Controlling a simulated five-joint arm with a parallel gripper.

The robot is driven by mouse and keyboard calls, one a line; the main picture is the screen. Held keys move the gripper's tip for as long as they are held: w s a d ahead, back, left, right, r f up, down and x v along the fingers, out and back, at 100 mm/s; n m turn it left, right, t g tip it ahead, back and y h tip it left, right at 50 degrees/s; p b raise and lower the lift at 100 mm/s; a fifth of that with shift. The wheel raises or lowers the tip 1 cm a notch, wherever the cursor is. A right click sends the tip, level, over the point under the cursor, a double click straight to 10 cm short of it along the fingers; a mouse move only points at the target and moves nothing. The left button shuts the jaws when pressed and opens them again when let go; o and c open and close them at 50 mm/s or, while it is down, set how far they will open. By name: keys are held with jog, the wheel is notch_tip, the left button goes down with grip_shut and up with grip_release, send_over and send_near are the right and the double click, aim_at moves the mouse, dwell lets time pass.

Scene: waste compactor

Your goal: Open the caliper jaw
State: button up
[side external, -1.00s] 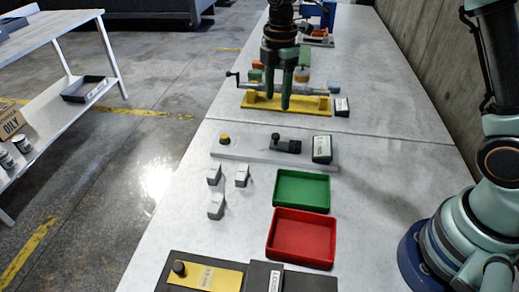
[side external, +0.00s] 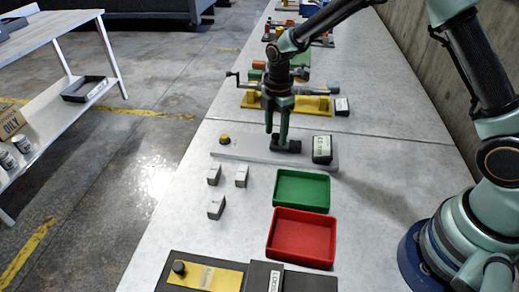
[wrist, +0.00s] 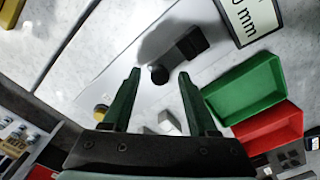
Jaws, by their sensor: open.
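The caliper (side external: 238,153) is a flat grey plate on the table, with a yellow button (side external: 224,140) at its left end. A dark sliding block (side external: 293,147) with a black round knob sits on it. The wrist view shows the block (wrist: 190,43) and the knob (wrist: 159,75) clearly. My gripper (side external: 276,137) is open, pointing down over the block. In the wrist view my gripper (wrist: 160,73) has the knob between its two green fingertips, with gaps on both sides. In the side view the fingers hide most of the knob.
A label block marked mm (side external: 322,149) stands at the plate's right end. Grey gauge blocks (side external: 241,176), an empty green tray (side external: 302,190) and an empty red tray (side external: 302,240) lie in front. A yellow stand with a crank (side external: 300,104) is close behind.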

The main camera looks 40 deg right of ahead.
grip_shut()
dwell(1.3)
